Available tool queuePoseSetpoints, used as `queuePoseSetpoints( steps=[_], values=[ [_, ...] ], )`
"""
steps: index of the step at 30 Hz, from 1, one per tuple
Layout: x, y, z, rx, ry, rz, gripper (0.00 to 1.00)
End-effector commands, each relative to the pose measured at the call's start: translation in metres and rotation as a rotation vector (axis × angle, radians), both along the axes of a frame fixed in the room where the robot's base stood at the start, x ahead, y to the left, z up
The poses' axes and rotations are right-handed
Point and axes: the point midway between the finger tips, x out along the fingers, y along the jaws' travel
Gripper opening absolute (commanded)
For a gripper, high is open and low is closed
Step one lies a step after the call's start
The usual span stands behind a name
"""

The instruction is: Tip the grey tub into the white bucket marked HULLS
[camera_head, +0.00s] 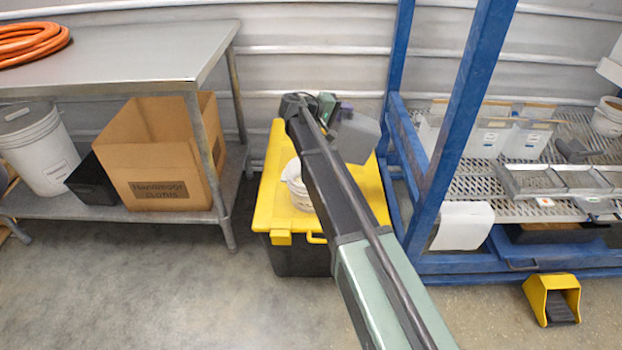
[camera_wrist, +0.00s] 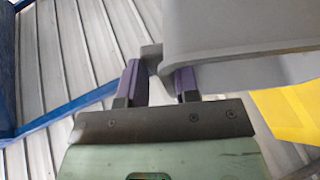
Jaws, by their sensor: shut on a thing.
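The grey tub (camera_head: 357,137) is held in the air above the yellow lid, at the far end of my arm. In the wrist view the tub (camera_wrist: 240,35) fills the upper right as a smooth grey wall with a rim. My gripper (camera_wrist: 158,78) has its purple-tipped fingers shut on a part at the tub's edge. The tub's inside and contents are not visible. A white bucket (camera_head: 298,190) stands on the yellow lid, left of my arm and nearer than the tub. My arm hides part of it, and no HULLS marking is readable.
The yellow lid (camera_head: 268,205) tops a black tote between a steel table (camera_head: 130,50) and a blue frame (camera_head: 455,130). Under the table are a lidded white bucket (camera_head: 40,150), a black bin (camera_head: 92,182) and a cardboard box (camera_head: 160,155). A yellow pedal (camera_head: 552,298) sits at right.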

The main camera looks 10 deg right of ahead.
Motion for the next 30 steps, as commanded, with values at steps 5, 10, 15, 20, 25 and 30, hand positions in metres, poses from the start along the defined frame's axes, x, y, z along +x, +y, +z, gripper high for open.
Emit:
queuePoseSetpoints(
  steps=[5, 10, 15, 20, 25, 30],
  values=[
    [0.004, 0.017, -0.018, -0.113, 0.022, 0.002, 0.0],
    [0.008, 0.035, -0.026, -0.223, 0.044, 0.001, 0.0],
    [0.011, 0.051, -0.034, -0.334, 0.066, 0.002, 0.0],
    [0.015, 0.069, -0.04, -0.448, 0.09, 0.002, 0.0],
    [0.018, 0.085, -0.04, -0.559, 0.111, 0.001, 0.0],
    [0.019, 0.093, -0.038, -0.613, 0.123, 0.0, 0.0]
  ],
)
